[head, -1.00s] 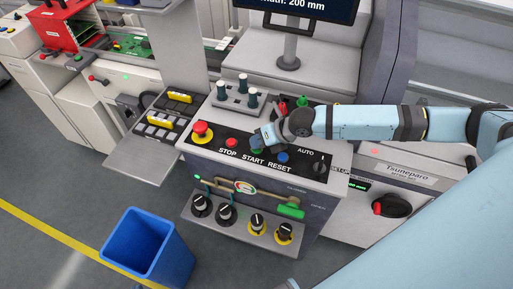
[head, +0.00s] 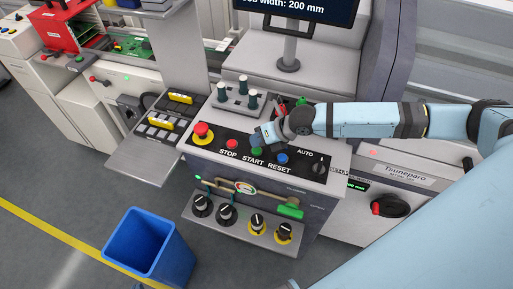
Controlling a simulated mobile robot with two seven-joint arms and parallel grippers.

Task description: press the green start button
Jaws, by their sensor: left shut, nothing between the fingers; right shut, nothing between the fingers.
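The green start button (head: 257,150) is on the black strip of the control panel (head: 226,146), above the label START. The red stop button (head: 232,144) is to its left and the blue reset button (head: 282,158) to its right. My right gripper (head: 259,138) is shut and empty, its tip just behind and above the green button. A small gap seems to show between tip and button; the exact height is hard to tell. The arm reaches in from the right. My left gripper is not in view.
A red mushroom button (head: 202,132) on a yellow base is at the panel's left, and a black AUTO selector (head: 320,168) at its right. A monitor (head: 310,8) stands further back. A blue bin (head: 150,245) is on the floor.

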